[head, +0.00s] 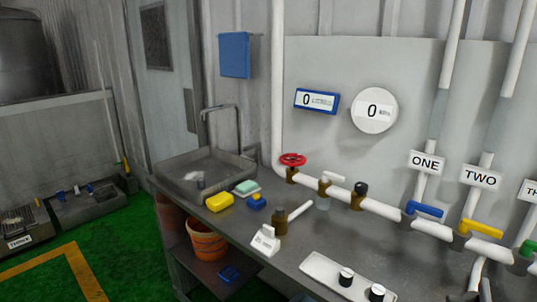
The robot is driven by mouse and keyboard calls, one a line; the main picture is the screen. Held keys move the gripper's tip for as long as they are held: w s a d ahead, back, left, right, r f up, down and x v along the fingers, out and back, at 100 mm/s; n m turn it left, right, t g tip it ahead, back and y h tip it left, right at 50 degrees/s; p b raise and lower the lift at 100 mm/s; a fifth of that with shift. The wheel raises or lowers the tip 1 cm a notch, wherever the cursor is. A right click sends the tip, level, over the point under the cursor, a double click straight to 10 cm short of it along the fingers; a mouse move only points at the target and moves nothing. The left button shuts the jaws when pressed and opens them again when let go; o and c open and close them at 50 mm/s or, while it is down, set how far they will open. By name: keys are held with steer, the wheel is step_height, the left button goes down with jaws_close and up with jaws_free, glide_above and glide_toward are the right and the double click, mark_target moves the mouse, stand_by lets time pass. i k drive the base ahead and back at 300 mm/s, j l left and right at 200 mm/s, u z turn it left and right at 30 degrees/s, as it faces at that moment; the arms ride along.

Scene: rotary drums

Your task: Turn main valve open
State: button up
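A red round handwheel valve (293,160) sits on a brass body at the left end of the white horizontal pipe (383,208), above the back of the counter. No label on it can be read as the main valve. To its right on the pipe are a white-handled tap (332,177) and a brass fitting with a black top (359,194). Further right are a blue lever (425,209) under the sign ONE and a yellow lever (481,229) under the sign TWO. I cannot make out my gripper in this view.
A metal counter (330,232) carries a sink (205,172), a yellow sponge (219,202), a soap dish (246,187), a small white sign (265,240) and a white tray (320,271). Two gauges on the wall read 0. An orange bucket (207,241) stands underneath. Green floor is open at left.

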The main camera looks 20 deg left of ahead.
mark_target(291, 162)
steer(key=i+j, duration=0.1)
steer(key=j, duration=0.6)
steer(key=i+j, duration=0.1)
steer(key=j, duration=0.6)
steer(key=i+j+z, duration=0.1)
steer(key=j, duration=0.6)
steer(key=i+j, duration=0.1)
steer(key=j, duration=0.3)
steer(key=i+j, duration=0.15)
steer(key=j, duration=0.25)
steer(key=i+j, duration=0.1)
steer(key=j, duration=0.3)
steer(key=i+j, duration=0.1)
steer(key=j, duration=0.3)
steer(key=i, duration=0.2)
steer(key=l+z, duration=0.05)
